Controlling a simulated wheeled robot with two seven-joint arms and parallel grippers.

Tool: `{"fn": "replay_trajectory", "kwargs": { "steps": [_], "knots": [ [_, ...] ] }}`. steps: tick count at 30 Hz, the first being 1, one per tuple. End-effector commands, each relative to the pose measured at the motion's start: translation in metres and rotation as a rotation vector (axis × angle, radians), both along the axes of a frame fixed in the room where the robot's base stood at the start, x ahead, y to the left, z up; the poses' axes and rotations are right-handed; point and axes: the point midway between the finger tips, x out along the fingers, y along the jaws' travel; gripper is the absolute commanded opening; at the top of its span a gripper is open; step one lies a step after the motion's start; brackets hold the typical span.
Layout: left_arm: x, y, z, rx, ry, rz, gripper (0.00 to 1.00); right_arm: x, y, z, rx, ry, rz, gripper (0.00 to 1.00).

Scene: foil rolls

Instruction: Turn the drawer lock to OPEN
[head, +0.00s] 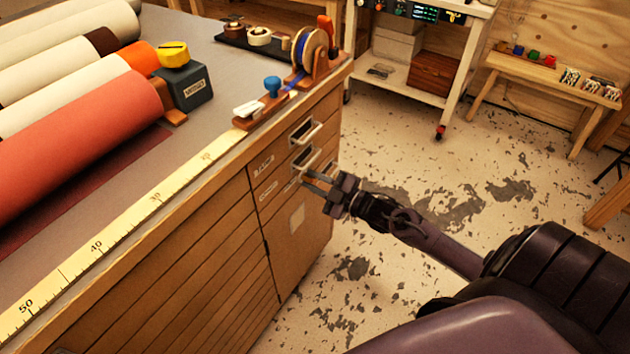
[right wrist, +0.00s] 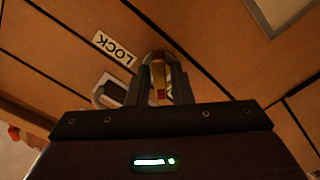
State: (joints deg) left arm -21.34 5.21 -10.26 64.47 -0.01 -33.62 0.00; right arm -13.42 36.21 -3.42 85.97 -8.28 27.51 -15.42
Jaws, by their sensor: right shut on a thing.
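The drawer lock shows in the right wrist view as a small brass-coloured knob (right wrist: 159,72) with a red mark. It sits on the wooden drawer front beside a white label (right wrist: 115,48) reading LOCK. The fingers of my right gripper (right wrist: 163,85) are shut on the knob, one on each side. In the head view my right gripper (head: 320,180) reaches in from the right to the drawer fronts (head: 264,208), and its fingers hide the lock there. No OPEN label can be read. My left gripper is in neither view.
Drawer handles (head: 305,130) stick out just above my right gripper. The bench top holds foil rolls (head: 85,140), a tape dispenser (head: 308,50) and a yellow ruler strip (head: 150,203). The floor (head: 400,140) right of the cabinet is clear, with a white cart (head: 455,75) beyond.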

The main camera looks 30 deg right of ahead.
Motion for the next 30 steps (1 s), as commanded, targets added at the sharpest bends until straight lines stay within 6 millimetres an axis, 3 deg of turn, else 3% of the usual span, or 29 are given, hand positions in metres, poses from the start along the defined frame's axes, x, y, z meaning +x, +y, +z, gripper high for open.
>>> {"fn": "replay_trajectory", "kwargs": {
  "steps": [6,7,10,20,30],
  "knots": [
    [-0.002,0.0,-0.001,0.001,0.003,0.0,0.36,0.0,0.0,0.0,0.0,-0.001,0.001,0.0],
    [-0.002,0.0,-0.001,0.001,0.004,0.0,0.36,0.0,0.0,0.0,0.0,-0.001,0.001,0.21],
    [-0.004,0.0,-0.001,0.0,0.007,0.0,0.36,0.0,0.0,0.0,0.0,-0.001,0.001,0.34],
    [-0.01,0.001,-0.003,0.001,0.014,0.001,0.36,-0.003,-0.001,0.0,0.0,0.002,0.0,0.34],
    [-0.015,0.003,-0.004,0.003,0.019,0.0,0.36,-0.049,-0.02,0.0,0.0,0.004,0.001,0.34]
  ]
}}
